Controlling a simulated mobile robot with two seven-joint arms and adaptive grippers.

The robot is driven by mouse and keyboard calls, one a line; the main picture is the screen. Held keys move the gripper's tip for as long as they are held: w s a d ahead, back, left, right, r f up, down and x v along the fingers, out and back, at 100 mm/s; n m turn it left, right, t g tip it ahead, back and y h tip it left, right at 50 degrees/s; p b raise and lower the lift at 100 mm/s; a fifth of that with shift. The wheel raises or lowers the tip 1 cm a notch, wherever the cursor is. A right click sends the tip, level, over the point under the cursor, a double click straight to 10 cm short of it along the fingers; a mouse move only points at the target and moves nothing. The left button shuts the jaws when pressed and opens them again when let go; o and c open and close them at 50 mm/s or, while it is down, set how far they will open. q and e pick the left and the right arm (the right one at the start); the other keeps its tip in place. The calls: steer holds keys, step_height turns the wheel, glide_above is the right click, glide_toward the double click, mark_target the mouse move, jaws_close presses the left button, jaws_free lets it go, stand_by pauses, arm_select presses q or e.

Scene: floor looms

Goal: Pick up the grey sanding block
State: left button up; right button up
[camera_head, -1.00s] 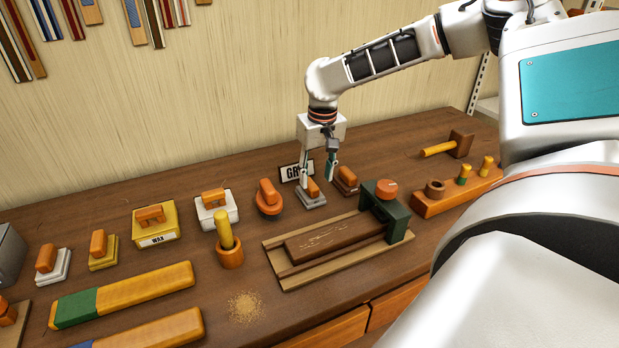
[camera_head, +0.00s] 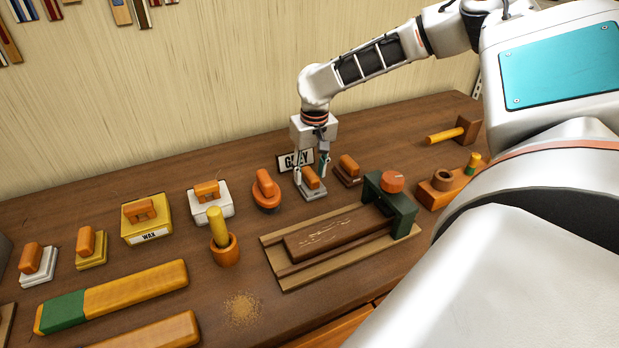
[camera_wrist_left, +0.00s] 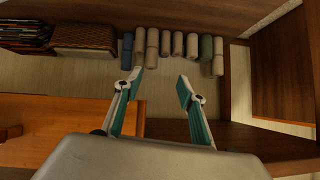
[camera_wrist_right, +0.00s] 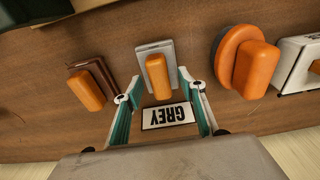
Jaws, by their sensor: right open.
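The grey sanding block (camera_head: 312,183) has a flat grey base and an orange handle, and sits on the bench in front of a "GREY" label (camera_head: 291,161). In the right wrist view the block (camera_wrist_right: 154,48) lies just beyond the fingertips, its orange handle between their lines. My right gripper (camera_head: 311,172) is open and over the block, with one finger on each side of the handle; it also shows in the right wrist view (camera_wrist_right: 158,92). I cannot tell whether it touches the block. My left gripper (camera_wrist_left: 160,82) is open and empty, away from the bench top, facing several rolls.
A brown block (camera_head: 348,172) sits close on the right and a round orange-handled block (camera_head: 265,192) on the left. A green-ended wooden fixture (camera_head: 280,268) lies in front. A white block (camera_head: 212,205) and a yellow WAX block (camera_head: 147,222) stand further left.

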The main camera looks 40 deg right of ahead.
mark_target(310, 173)
steer(key=shift+f, duration=0.5)
steer(key=shift+w, duration=0.1)
jaws_close()
steer(key=shift+r, duration=0.1)
step_height(310, 173, up, 20)
steer(key=p, duration=0.2)
steer(key=shift+p, duration=0.4)
